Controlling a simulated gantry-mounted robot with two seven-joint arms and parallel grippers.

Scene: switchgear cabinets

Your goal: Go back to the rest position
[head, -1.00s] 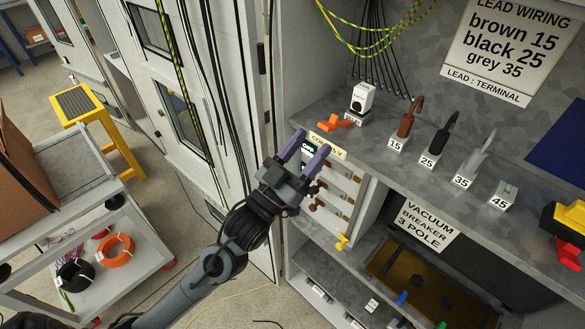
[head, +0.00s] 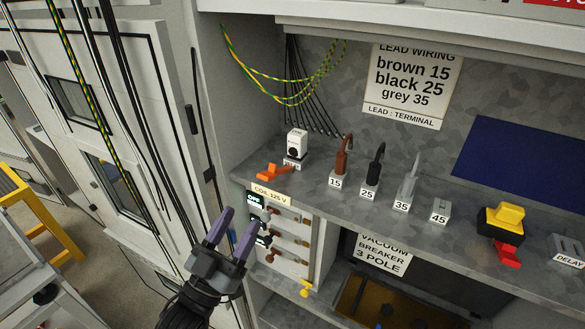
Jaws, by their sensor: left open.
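My left gripper (head: 232,236) has two purple fingers spread apart with nothing between them. It is at the lower left of the head view, in front of the cabinet's left edge and just left of the coil panel (head: 285,240) labelled "COIL 125 V". I cannot tell whether a fingertip touches the panel. My right gripper is not in view.
A brown lead (head: 345,155), a black lead (head: 375,165) and a grey lead (head: 410,178) stand at terminals 15, 25 and 35. Terminal 45 (head: 439,211) is bare. A white switch box (head: 296,143), orange piece (head: 273,172) and yellow-red device (head: 502,226) sit on the shelf.

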